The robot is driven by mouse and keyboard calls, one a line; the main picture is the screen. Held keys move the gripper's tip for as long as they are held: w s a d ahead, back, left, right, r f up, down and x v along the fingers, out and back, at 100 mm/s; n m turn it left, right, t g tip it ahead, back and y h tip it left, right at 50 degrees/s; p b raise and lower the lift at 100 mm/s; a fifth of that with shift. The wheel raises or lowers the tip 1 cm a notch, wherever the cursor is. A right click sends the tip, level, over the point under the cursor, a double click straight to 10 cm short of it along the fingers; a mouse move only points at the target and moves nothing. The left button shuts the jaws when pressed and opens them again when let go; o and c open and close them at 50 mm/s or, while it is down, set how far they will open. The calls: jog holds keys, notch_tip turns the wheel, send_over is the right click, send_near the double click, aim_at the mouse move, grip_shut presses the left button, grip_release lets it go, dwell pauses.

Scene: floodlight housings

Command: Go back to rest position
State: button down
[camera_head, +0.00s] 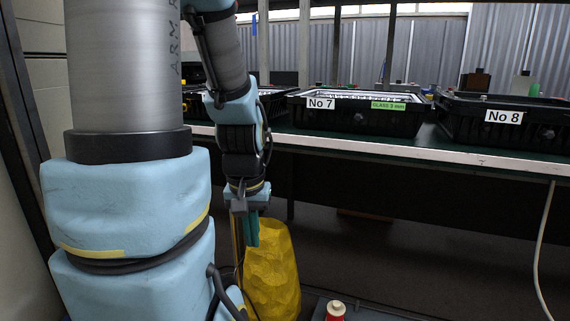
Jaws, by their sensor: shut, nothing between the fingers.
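My gripper (250,230) hangs pointing down at the end of my folded arm, left of the middle of the picture. Its teal fingers are shut with nothing between them. It is below the level of the green tabletop, in front of the table and apart from it. A yellow bag-like object (272,275) shows behind and below the fingers; I cannot tell the exact distance between them.
A long green table (415,147) with a pale edge crosses the back. Black floodlight housings labelled No 7 (345,122) and No 8 (530,133) stand on it. A white cable (541,250) hangs at right. A red object with a cream top (336,308) is at the bottom.

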notch_tip(320, 180, up, 34)
jog(key=p, duration=3.2)
jog(key=shift+f, duration=0.1)
